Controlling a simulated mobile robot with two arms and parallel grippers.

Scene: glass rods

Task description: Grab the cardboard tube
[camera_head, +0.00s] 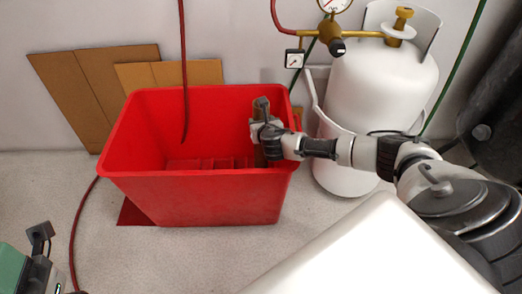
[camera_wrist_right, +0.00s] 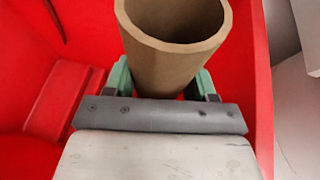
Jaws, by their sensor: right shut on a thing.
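The brown cardboard tube (camera_head: 261,107) stands roughly upright inside the red bin, near its right wall. In the right wrist view the open top of the tube (camera_wrist_right: 174,30) shows between my two green fingers. My right gripper (camera_head: 264,135) is shut on the tube; it also shows in the right wrist view (camera_wrist_right: 163,84). The lower part of the tube is hidden by the gripper and the bin's front wall.
The red bin (camera_head: 205,200) stands on the light floor. A white gas cylinder (camera_head: 380,85) with gauges is right of it. Cardboard sheets (camera_head: 95,82) lean on the wall behind. A dark red hose (camera_head: 183,75) hangs into the bin.

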